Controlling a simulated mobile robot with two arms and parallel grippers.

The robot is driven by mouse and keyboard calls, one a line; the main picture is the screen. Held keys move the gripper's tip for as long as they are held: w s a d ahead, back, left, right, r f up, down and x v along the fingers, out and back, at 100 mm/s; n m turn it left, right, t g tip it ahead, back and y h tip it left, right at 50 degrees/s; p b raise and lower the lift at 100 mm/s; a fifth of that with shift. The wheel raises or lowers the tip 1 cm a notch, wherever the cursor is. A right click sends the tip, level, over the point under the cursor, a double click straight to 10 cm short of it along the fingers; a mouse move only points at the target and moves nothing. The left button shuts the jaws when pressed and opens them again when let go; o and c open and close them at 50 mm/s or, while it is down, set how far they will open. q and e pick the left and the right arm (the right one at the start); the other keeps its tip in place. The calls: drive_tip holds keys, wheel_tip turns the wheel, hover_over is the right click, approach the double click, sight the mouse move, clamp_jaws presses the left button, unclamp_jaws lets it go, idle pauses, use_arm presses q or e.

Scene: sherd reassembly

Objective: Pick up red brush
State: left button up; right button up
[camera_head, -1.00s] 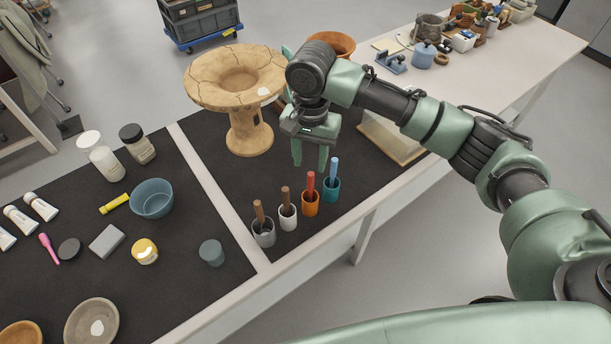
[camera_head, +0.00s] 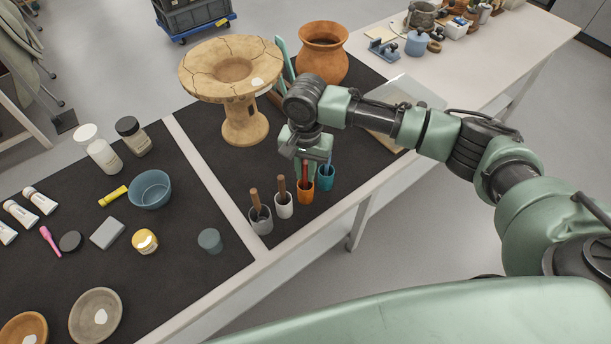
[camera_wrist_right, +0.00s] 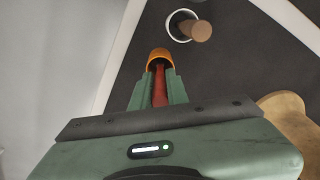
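The red brush (camera_head: 305,171) stands in an orange cup (camera_head: 303,193) near the front edge of the dark mat. My right gripper (camera_wrist_right: 160,88) is over that cup, pointing down, and its green fingers lie close on both sides of the red handle, apparently shut on it. In the right wrist view the red handle (camera_wrist_right: 160,84) runs between the fingers, with the orange cup (camera_wrist_right: 159,55) just beyond the tips. The brush's lower end is hidden in the cup. My left gripper is not in view.
A teal cup (camera_head: 325,183) with a blue handle is right beside the orange one. A white cup (camera_head: 284,210) and a grey cup (camera_head: 261,226), each with a brown handle, are on the left. A cracked stone stand (camera_head: 241,131) and a clay pot (camera_head: 322,66) stand behind.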

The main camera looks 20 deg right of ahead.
clamp_jaws()
drive_tip(key=shift+r, duration=0.35)
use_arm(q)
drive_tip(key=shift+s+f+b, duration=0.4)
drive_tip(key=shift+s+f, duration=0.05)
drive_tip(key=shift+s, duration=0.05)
use_arm(e)
wheel_tip(320, 180, up, 19)
drive_tip(key=shift+r, duration=0.2)
